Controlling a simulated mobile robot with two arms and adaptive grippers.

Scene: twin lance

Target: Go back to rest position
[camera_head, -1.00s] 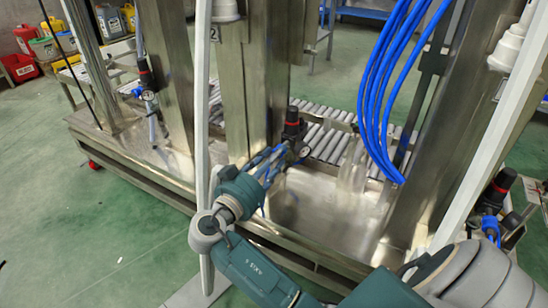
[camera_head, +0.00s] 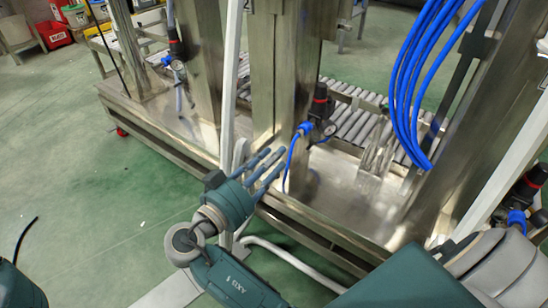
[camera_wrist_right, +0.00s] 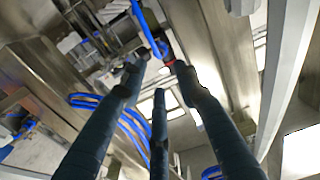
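My right gripper (camera_head: 270,168) is teal with blue-grey fingers and sits in front of the metal machine, at its near edge. In the right wrist view its three fingers (camera_wrist_right: 163,95) are apart and point away from the camera, with nothing between them. A black pressure regulator with a red ring (camera_head: 321,108) and a blue hose stands just beyond the fingertips, to the right. In the head view the gripper looks apart from it, though the gap in depth is hard to judge. My left gripper is out of view; only a bit of teal arm shows at the bottom left.
A steel machine frame (camera_head: 330,205) with upright posts and a roller conveyor (camera_head: 352,125) fills the middle and right. Blue hoses (camera_head: 412,80) hang at the upper right. A pale post (camera_head: 231,80) stands close by the gripper. Green floor at the left is open.

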